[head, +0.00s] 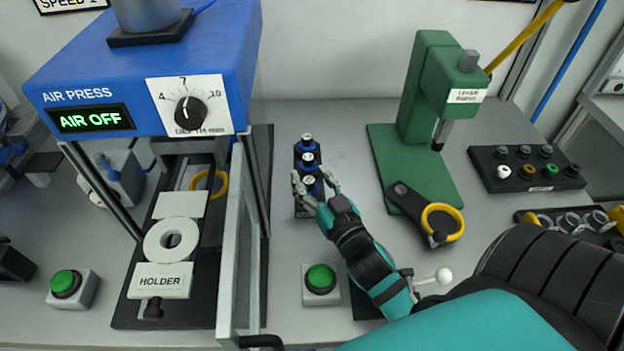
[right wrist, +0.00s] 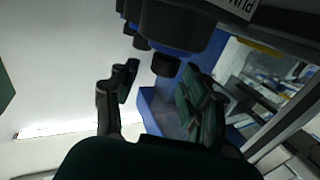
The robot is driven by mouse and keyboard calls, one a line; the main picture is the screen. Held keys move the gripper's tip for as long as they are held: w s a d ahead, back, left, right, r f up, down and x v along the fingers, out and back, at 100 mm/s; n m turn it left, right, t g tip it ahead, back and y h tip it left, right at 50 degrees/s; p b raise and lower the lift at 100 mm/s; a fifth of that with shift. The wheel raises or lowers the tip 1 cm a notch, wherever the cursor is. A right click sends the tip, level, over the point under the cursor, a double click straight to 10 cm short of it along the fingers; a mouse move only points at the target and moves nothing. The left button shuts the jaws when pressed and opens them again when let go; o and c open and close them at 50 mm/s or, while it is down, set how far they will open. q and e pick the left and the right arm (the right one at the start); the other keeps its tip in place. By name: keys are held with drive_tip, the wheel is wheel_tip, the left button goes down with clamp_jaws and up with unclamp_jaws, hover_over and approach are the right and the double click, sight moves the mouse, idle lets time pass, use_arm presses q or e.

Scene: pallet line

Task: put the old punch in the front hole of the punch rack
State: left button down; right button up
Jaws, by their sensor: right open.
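The punch rack (head: 297,208) is a narrow dark block on the bench, mid-view, carrying black-and-blue punches in a line from back to front. The frontmost punch (head: 309,182) stands upright at the rack's front end; I take it to be the old punch. My right gripper (head: 311,190) is open around its top, a finger on either side. In the right wrist view, which is upside down, the punch's black knob (right wrist: 165,65) shows between the spread fingers (right wrist: 162,95), with a visible gap. The front hole itself is hidden. My left gripper is out of view.
The blue air press (head: 165,75) stands left, its clear guard panel (head: 238,235) near the rack. The green lever press (head: 420,90) is right, with a yellow-ringed tool (head: 440,222) before it. A green button (head: 320,280) sits in front. Bench behind the rack is clear.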

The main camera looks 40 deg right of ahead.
drive_tip(key=s+b, duration=0.1)
drive_tip(key=s, duration=0.6)
drive_tip(key=shift+s+a+r+b, duration=0.2)
drive_tip(key=shift+a+r+b, duration=0.1)
drive_tip(key=shift+a+r, duration=0.15)
